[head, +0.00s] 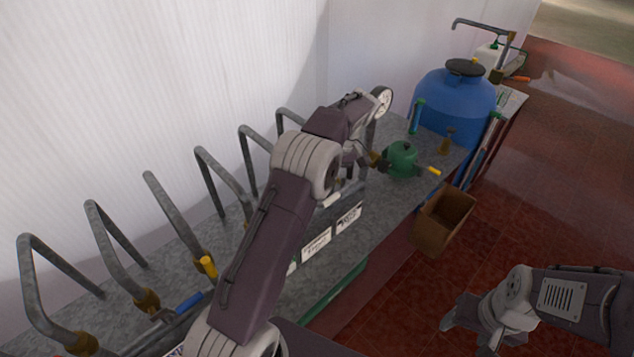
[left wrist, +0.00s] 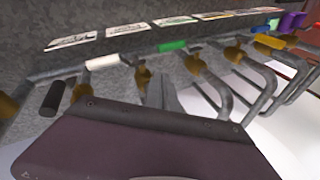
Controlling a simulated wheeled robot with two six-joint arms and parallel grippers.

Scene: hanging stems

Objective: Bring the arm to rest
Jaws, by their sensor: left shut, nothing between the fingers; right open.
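My left arm (head: 265,245) reaches up from the bottom middle of the head view over the grey counter (head: 225,225), bent at the elbow. Its fingers are hidden or unclear there, among the bent grey pipes. In the left wrist view, my left gripper (left wrist: 160,95) shows as narrow grey fingers past the dark housing, close together with nothing held. It is close to brass fittings and pipes; I cannot tell whether it touches them. My right gripper (head: 462,318) is at the lower right of the head view, open and empty, over the red tiled floor.
A green pot (head: 402,160), blue barrel (head: 455,104) and brown bin (head: 441,222) are farther right. The red floor (head: 560,170) is largely clear.

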